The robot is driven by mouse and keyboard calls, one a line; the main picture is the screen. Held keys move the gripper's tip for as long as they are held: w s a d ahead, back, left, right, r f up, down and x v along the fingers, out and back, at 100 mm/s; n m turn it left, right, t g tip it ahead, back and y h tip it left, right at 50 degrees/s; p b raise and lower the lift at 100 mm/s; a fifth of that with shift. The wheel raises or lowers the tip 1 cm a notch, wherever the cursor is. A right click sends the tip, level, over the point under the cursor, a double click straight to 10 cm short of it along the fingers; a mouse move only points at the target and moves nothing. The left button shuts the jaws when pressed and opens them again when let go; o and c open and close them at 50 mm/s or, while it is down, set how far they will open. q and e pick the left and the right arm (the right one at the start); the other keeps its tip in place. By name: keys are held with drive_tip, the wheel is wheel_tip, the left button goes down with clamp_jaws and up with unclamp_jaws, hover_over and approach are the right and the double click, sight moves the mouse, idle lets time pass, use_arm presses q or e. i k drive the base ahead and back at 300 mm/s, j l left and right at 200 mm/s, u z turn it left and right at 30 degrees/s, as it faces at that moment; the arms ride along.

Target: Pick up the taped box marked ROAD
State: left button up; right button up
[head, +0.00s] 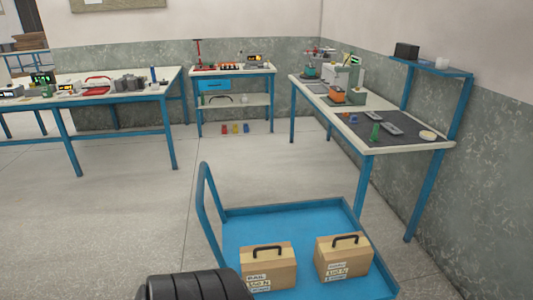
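Two tan taped boxes sit upright on the blue cart at the bottom of the head view, each with a black handle on top and white labels on its front. The left box (269,268) has a top label that seems to read RAIL. The right box (343,257) has labels too small to read surely, so I cannot confirm a ROAD mark on it. The boxes stand apart, with a gap of bare tray between them. Neither of my grippers shows in this view.
The blue cart (283,222) has a raised rim and an upright handle (206,215) at its left. A workbench (420,147) stands behind it at the right; other benches (170,82) stand farther back. The floor (120,215) at left is clear. A black ribbed shape fills the bottom left.

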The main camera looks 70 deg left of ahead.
sight(346, 255)
drive_tip(key=k+u, duration=0.15)
drive_tip(key=u, duration=0.25)
drive_tip(key=k+u, duration=0.15)
drive_tip(key=u, duration=0.2)
drive_tip(key=k+u, duration=0.2)
drive_tip(key=u, duration=0.2)
drive_tip(key=k+u, duration=0.15)
drive_tip(key=u, duration=0.25)
